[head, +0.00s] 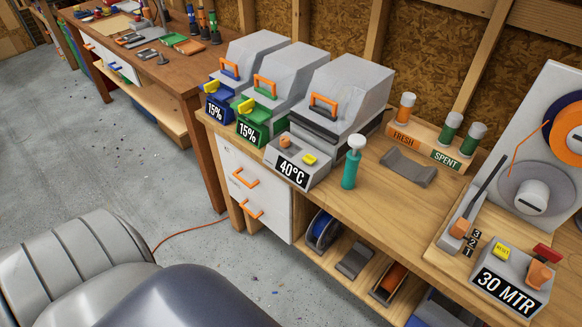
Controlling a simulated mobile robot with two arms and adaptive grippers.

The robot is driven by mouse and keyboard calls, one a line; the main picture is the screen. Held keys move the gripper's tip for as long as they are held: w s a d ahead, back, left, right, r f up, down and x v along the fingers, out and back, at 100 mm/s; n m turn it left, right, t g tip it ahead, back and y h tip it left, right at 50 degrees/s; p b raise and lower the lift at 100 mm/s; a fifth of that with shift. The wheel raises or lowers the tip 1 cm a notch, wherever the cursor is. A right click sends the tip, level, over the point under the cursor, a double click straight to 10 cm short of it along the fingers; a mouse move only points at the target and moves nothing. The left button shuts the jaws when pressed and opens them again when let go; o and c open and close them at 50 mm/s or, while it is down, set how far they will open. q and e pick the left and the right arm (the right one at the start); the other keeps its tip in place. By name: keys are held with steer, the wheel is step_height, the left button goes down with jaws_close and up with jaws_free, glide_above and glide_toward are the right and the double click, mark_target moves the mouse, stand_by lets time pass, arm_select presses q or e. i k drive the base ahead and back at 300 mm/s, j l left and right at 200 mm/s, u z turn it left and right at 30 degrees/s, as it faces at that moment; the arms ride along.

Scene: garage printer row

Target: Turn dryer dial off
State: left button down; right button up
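The dryer (345,90) is a grey box with a sloped lid and an orange handle, on the wooden bench in the upper middle of the head view. Its front panel carries a display (292,172) reading 40°C. A small orange dial (285,142) sits on top of the panel at the left, and a yellow button (309,159) is to its right. The dial's exact setting is too small to read. Neither of my grippers shows in the head view.
Two smaller grey boxes (278,80) with 15% displays stand left of the dryer. A teal bottle (351,169) stands close to its right. Fresh and spent vials (449,128) stand at the back. A 30 MTR winder panel (511,280) is at the right.

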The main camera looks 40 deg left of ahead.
mark_target(285, 141)
steer(key=u, duration=1.25)
steer(key=l, duration=0.3)
steer(key=i+l+z, duration=0.15)
steer(key=l, duration=0.15)
steer(key=k, duration=0.05)
